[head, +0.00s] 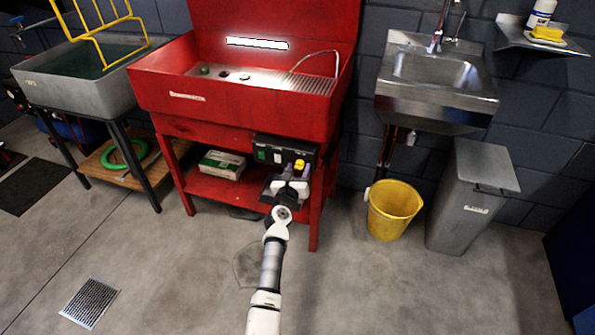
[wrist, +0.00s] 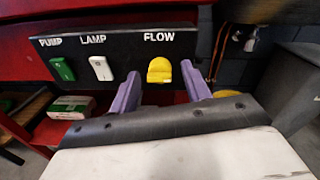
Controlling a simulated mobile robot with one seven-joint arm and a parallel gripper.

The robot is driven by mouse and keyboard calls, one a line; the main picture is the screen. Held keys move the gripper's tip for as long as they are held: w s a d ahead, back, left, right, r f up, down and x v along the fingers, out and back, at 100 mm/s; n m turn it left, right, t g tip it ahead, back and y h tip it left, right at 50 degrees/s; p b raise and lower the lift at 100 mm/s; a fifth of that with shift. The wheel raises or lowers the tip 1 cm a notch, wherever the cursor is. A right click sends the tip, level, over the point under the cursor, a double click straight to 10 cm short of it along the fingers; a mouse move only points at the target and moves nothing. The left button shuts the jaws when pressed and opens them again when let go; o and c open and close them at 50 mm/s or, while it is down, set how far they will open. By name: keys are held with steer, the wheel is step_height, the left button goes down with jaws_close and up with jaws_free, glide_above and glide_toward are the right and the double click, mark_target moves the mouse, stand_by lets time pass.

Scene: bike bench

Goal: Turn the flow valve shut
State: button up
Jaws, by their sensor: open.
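The flow valve is a yellow knob (wrist: 159,71) under the word FLOW on a black control panel (wrist: 128,57). In the head view the knob (head: 299,165) shows at the right end of the panel (head: 270,152), on the front of the red wash station. My gripper (wrist: 160,80) is open. Its two purple fingers stand left and right of the knob in the wrist view, with a gap on both sides. I cannot tell how far the fingertips are from the panel. In the head view my gripper (head: 297,173) is just in front of the panel and partly hides it.
Left of the knob are a green PUMP switch (wrist: 62,69) and a white LAMP switch (wrist: 100,68). A box (head: 222,164) sits on the red lower shelf. A yellow bucket (head: 393,210) and grey bin (head: 468,195) stand right. The floor in front is mostly clear.

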steer(key=c, duration=0.9)
steer(key=shift+c, duration=0.2)
steer(key=shift+r+n+p, duration=0.1)
steer(key=shift+n+p, duration=0.2)
steer(key=n+p, duration=0.3)
steer(key=shift+r, duration=0.15)
steer(key=n+p, duration=0.3)
steer(key=n, duration=0.1)
steer(key=shift+n, duration=0.4)
steer(key=n+p, duration=0.3)
steer(key=n, duration=0.1)
steer(key=shift+g, duration=0.4)
steer(key=shift+n+h+p, duration=0.4)
steer(key=shift+n+p, duration=0.5)
steer(key=shift+n, duration=1.1)
steer(key=shift+a, duration=0.1)
